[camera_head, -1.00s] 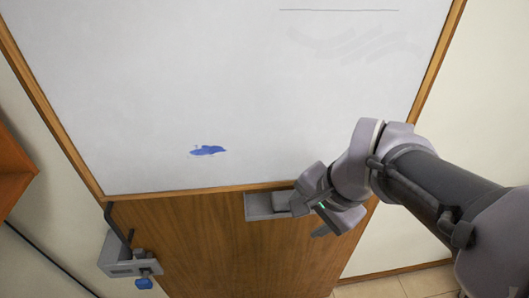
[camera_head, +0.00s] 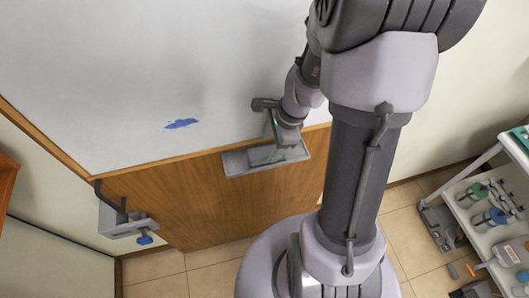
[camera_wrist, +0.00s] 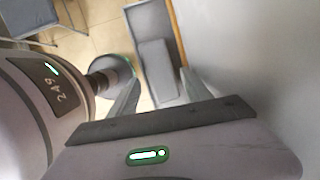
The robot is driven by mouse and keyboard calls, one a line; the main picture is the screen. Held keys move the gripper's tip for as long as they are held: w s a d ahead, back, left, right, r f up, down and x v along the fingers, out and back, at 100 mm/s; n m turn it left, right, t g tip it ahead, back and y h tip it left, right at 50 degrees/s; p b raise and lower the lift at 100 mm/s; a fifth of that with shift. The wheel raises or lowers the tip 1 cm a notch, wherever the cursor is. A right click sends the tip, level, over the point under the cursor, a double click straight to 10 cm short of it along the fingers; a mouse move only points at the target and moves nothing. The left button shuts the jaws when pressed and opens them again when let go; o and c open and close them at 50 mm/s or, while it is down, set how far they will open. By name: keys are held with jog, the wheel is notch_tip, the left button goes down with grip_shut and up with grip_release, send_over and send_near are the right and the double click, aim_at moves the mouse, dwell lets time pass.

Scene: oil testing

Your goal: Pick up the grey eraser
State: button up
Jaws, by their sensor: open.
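The grey eraser (camera_head: 262,155) lies in a grey tray (camera_head: 236,167) fixed to the wooden panel below the whiteboard. In the wrist view the eraser (camera_wrist: 155,68) is a grey block inside the tray (camera_wrist: 150,22), between my finger outlines. My gripper (camera_head: 279,137) is at the tray's right part in the head view and hides part of it. In the wrist view my gripper (camera_wrist: 160,78) has its two fingers apart, one on each side of the eraser. I cannot tell how far the fingertips are from the eraser.
The whiteboard (camera_head: 130,60) rises right beside my gripper, with a blue mark (camera_head: 182,124). A grey holder (camera_head: 125,222) hangs at the lower left. A shelf cart (camera_head: 470,190) with jars stands at the right. Tiled floor (camera_head: 155,268) lies below.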

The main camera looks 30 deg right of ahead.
aim_at(268, 151)
jog(key=b+x, duration=0.1)
jog(key=x, duration=0.2)
jog(key=shift+a+f, duration=0.1)
jog(key=shift+f, duration=0.25)
jog(key=shift+w+f, duration=0.1)
jog(key=shift+f, duration=0.15)
jog(key=shift+r, duration=0.15)
jog(key=c, duration=1.2)
